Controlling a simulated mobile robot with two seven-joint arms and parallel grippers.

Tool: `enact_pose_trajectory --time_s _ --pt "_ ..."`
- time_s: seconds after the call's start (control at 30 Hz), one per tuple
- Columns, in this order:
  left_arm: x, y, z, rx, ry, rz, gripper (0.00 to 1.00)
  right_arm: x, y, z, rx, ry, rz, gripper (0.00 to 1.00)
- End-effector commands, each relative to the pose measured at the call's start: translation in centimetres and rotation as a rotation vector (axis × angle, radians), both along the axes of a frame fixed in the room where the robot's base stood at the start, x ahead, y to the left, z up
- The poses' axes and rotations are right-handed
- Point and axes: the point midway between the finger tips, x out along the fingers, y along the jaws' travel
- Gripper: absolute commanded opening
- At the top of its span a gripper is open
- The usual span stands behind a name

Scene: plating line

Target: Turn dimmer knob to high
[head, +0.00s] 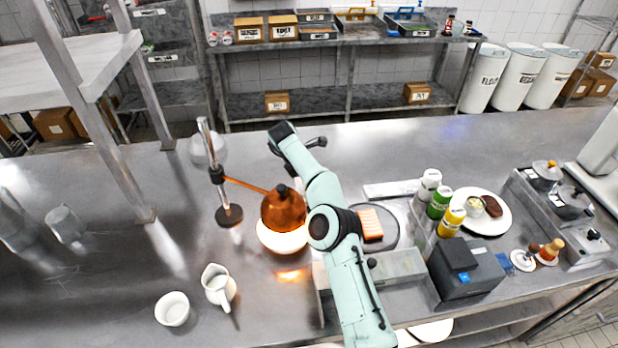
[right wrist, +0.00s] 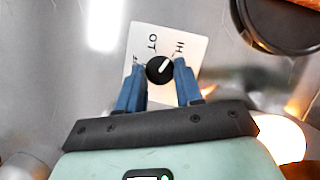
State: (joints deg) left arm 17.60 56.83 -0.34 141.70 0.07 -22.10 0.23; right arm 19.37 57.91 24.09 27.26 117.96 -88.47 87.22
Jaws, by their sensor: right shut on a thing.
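The dimmer knob (right wrist: 159,70) is small, round and black with a white pointer line. In the right wrist view it sits on a white label plate (right wrist: 193,45). The pointer slants up and right, roughly toward the "HI" marking; other lettering is on the plate's left part. My right gripper (right wrist: 160,76) has its blue fingers on either side of the knob and is shut on it. In the head view my right arm hides the knob and fingers. The copper heat lamp (head: 281,212) glows over a bright spot on the counter. My left gripper is not in view.
The lamp's stand (head: 217,180) rises left of the shade. A white pitcher (head: 218,290) and a white bowl (head: 173,309) stand at front left. Bottles (head: 440,203), a plate (head: 504,222) of food and a dark box (head: 466,268) are on the right.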

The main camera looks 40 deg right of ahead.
Motion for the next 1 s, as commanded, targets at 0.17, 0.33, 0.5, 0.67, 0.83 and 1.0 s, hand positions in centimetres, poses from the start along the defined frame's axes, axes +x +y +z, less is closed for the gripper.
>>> enact_pose_trajectory --time_s 0.17,0.33,0.5,0.67,0.83,1.0 --pt "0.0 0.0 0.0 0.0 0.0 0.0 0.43 0.0 0.0 -0.1 0.001 0.003 -0.002 0.05" --pt "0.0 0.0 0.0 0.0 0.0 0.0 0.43 -0.1 0.0 -0.1 0.001 0.003 -0.002 0.05" --pt "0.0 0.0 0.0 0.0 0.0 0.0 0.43 0.0 0.0 -0.1 0.001 0.003 -0.001 0.61" --pt "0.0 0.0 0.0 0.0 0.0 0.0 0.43 0.0 0.0 -0.1 0.001 0.001 -0.002 0.61" --pt "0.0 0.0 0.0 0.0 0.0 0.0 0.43 -0.1 -0.1 0.2 0.001 0.001 0.0 0.61" --pt "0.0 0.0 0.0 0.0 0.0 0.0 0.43 -0.4 -0.3 1.5 0.001 -0.001 0.003 0.61"
